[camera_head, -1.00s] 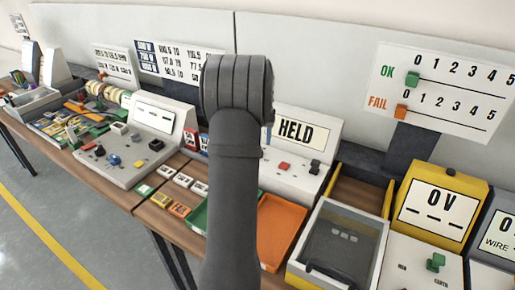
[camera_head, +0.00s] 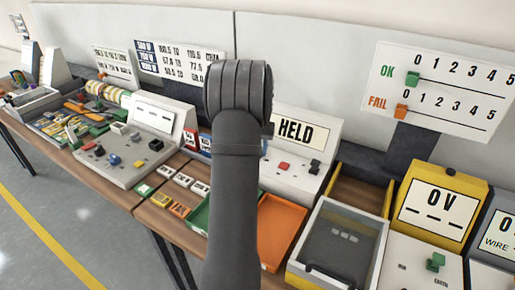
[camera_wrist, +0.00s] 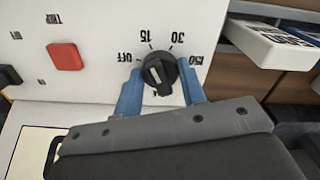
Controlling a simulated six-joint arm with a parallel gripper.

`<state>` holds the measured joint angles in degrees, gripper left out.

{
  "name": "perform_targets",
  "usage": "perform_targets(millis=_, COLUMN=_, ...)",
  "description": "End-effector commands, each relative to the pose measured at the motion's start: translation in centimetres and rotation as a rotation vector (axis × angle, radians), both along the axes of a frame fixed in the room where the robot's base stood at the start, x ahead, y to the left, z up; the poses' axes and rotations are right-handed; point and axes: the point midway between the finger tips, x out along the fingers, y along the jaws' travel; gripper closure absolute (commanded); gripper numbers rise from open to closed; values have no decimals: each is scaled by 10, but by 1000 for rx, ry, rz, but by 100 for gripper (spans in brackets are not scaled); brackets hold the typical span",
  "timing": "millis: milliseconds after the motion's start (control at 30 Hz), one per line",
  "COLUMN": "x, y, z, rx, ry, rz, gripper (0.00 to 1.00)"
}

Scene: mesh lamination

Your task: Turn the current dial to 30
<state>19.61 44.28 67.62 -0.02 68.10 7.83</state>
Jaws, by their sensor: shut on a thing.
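The current dial (camera_wrist: 160,72) is a black round knob on a white panel in the wrist view. In the head view my arm hides the dial and the fingers; the white unit with the HELD display (camera_head: 296,130) stands behind my arm.
In the wrist view, a red button (camera_wrist: 65,56) sits left of the dial, and a white-topped block (camera_wrist: 272,44) lies to the right. In the head view, an orange tray (camera_head: 281,232) and a lidded box (camera_head: 341,245) stand in front of the unit.

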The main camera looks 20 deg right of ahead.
Motion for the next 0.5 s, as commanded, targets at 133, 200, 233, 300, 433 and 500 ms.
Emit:
perform_targets(millis=133, x=0, y=0, z=0, rx=1, ry=0, rz=-11, gripper=85)
perform_targets(millis=200, x=0, y=0, z=0, rx=1, ry=0, rz=-27, gripper=85)
perform_targets(millis=233, x=0, y=0, z=0, rx=1, ry=0, rz=-36, gripper=85)
perform_targets(millis=300, x=0, y=0, z=0, rx=1, ry=0, rz=-65, gripper=85)
perform_targets(millis=433, x=0, y=0, z=1, rx=1, ry=0, rz=-142, gripper=85)
perform_targets(millis=500, x=0, y=0, z=1, rx=0, ry=-1, rz=-196, gripper=85)
